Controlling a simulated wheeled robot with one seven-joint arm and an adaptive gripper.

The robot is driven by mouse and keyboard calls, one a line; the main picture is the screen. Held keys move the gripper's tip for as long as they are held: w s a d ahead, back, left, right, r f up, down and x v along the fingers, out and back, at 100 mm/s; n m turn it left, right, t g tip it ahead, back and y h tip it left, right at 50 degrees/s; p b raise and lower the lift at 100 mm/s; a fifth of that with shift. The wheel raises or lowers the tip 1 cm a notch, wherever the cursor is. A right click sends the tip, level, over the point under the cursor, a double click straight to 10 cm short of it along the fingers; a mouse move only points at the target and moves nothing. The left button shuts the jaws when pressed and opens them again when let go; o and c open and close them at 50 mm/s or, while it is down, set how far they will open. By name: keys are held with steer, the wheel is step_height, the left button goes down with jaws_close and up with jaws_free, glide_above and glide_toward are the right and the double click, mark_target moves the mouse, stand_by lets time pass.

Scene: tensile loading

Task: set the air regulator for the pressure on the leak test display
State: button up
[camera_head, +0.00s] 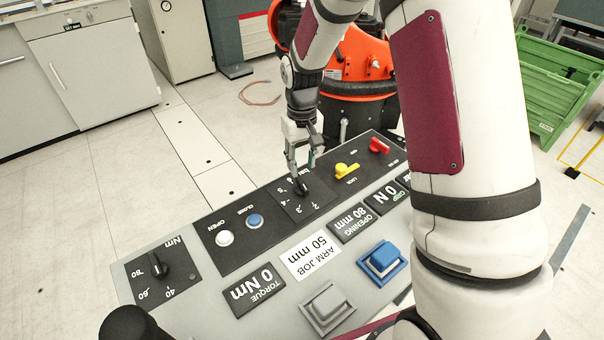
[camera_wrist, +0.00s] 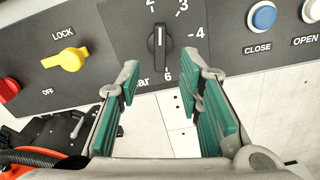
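The air regulator appears to be the black knob (camera_head: 301,187) on a dark plate with a bar scale. It also shows in the wrist view (camera_wrist: 159,46), its long grip running up and down. A white line on the knob points up, between the marks 2 and 3. My gripper (camera_head: 302,168) is over the knob. In the wrist view my gripper (camera_wrist: 159,75) has its green-padded fingers well apart, with nothing between the pads. The knob lies just beyond the fingertips, and I see no contact. I cannot make out a leak test display in either view.
The console carries a yellow LOCK knob (camera_head: 346,170), a red knob (camera_head: 379,146), white OPEN (camera_head: 224,238) and blue CLOSE (camera_head: 255,221) buttons. An orange robot (camera_head: 352,65) stands behind.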

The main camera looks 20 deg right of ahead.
mark_target(302, 182)
steer(key=shift+r, duration=2.65)
steer(key=s+r+t+p, duration=0.2)
steer(key=s+r, duration=1.2)
steer(key=r, duration=0.3)
steer(key=s+r+t+p, duration=0.1)
steer(key=s+r, duration=0.1)
steer(key=s, duration=0.7)
steer(key=s+r+t+p, duration=0.1)
steer(key=s+r, duration=0.1)
steer(key=s, duration=0.7)
steer(key=shift+r+m, duration=0.35)
steer(key=shift+m, duration=0.05)
steer(key=shift+d, duration=0.15)
